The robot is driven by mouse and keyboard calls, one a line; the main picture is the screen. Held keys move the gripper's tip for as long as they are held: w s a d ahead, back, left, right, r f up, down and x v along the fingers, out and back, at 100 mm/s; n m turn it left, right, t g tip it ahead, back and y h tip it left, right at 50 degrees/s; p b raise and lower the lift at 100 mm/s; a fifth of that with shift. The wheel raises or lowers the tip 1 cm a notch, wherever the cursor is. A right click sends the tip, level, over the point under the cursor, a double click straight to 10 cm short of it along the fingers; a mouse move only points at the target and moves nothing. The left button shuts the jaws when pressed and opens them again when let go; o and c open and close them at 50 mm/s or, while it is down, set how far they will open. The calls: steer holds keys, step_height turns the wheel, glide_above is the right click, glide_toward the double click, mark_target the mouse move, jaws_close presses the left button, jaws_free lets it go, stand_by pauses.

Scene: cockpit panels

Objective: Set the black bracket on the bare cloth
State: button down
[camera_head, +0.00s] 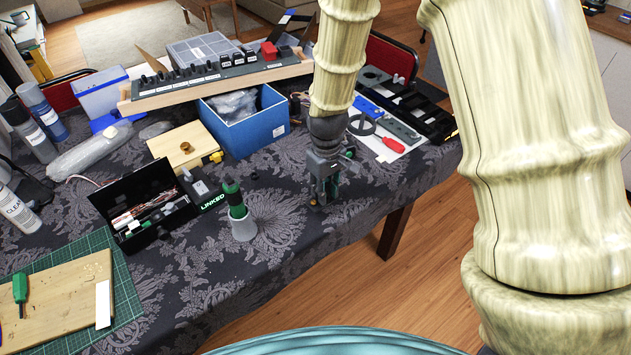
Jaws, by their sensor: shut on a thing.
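My gripper (325,188) points down at the right part of the table, just above or at the cloth. It is shut on a small dark piece, which I take for the black bracket; the fingers hide most of it and its outline is hard to make out. I cannot tell whether the piece touches the cloth. The dark grey patterned cloth (285,240) is bare in front of my gripper and to its lower left.
A green-and-grey tool (241,215) stands to the left of my gripper. A blue box (246,130) stands behind it, and a white sheet with parts (390,148) lies to the right. An open black case (150,205) is farther left. The table's front edge is near.

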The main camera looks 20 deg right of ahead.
steer(key=w, duration=0.4)
steer(key=w+p, duration=0.1)
steer(key=shift+w+a+f, duration=0.25)
steer(key=shift+w+f, duration=0.05)
steer(key=shift+w, duration=0.1)
steer(key=shift+f+p, duration=0.4)
steer(key=shift+f, duration=1.35)
steer(key=shift+f, duration=0.1)
steer(key=c, duration=1.2)
jaws_free()
steer(key=shift+c, duration=0.2)
steer(key=shift+o, duration=0.2)
step_height(320, 180, up, 12)
steer(key=b, duration=0.2)
